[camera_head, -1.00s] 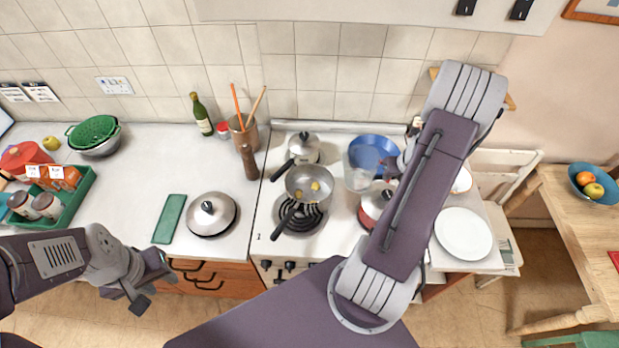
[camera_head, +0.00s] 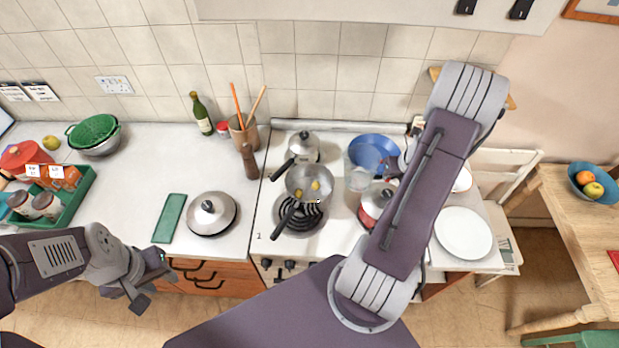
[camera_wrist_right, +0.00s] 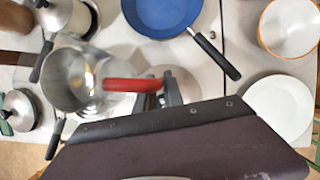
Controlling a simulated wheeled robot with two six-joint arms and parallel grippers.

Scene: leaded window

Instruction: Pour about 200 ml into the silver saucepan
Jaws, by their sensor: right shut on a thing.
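A clear jug (camera_head: 358,177) is just right of the saucepan in the head view. My right gripper (camera_wrist_right: 167,92) is shut on the jug's red handle (camera_wrist_right: 125,85). In the right wrist view the see-through jug body overlaps the saucepan (camera_wrist_right: 72,80); its tilt and contents are hard to make out. My left gripper (camera_head: 152,284) is open and empty in front of the counter.
A blue pan (camera_head: 374,152) stands behind the jug, and a red pot with a silver lid (camera_head: 376,198) in front of it. A lidded silver pot (camera_head: 303,148) is behind the saucepan. A lidded pan (camera_head: 211,213) and a green board (camera_head: 170,218) lie on the left counter.

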